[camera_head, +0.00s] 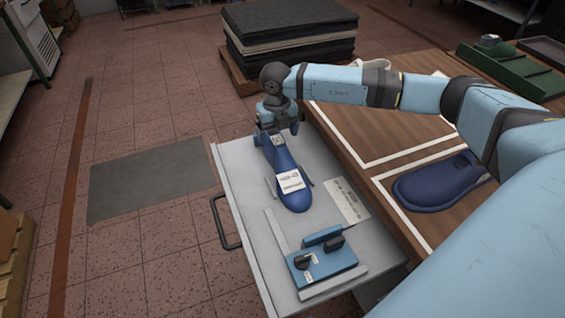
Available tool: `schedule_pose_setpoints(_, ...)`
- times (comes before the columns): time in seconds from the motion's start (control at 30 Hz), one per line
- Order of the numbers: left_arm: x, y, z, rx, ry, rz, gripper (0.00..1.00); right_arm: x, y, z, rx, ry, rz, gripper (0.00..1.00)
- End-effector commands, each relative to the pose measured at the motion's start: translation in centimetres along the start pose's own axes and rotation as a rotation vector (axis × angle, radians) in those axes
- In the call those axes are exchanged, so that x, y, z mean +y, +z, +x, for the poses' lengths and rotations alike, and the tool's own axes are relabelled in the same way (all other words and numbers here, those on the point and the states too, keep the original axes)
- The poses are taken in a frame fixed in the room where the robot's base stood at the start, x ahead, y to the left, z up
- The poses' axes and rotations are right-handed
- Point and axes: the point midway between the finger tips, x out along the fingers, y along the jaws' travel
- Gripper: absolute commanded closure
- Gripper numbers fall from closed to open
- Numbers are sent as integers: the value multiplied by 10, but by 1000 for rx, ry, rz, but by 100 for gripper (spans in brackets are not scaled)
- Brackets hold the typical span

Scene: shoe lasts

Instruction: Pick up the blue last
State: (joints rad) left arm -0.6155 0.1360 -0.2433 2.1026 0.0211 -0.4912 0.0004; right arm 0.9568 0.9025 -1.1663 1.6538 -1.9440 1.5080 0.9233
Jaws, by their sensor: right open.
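The blue last (292,198) lies on a light grey tray-like surface (238,185), its toe toward the front and its heel toward the back. It bears white labels, and thin upright pegs or rails stand beside it. My right gripper (276,133) is at the heel end of the last, pointing down and open. Its fingers partly cover the heel; I cannot tell whether they touch it. My left gripper is not in view.
A blue fixture with black knobs (322,268) and a white card (346,201) share the grey surface. The wooden table (350,125) to the right carries a dark blue sole-shaped piece (438,184). A stack of dark sheets (288,30) stands behind. The floor at left is open.

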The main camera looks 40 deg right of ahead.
Motion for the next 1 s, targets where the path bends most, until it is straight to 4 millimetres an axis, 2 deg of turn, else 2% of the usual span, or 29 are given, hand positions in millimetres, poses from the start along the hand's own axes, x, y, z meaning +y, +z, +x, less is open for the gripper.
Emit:
schedule_pose_setpoints(0.27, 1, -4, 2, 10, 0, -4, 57, 0, -1, 18, 1, 0, 0, 13)
schedule_pose_setpoints(0.57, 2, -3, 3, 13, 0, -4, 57, -2, -3, 60, 0, 1, -1, 13)
schedule_pose_setpoints(0.8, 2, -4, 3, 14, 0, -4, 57, -2, -3, 63, -1, 1, -1, 13)
schedule_pose_setpoints(0.83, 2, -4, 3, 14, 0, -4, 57, -2, -3, 63, -1, 1, -1, 15)
schedule_pose_setpoints(1.0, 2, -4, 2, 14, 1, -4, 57, -2, -3, 63, -1, 1, -1, 54)
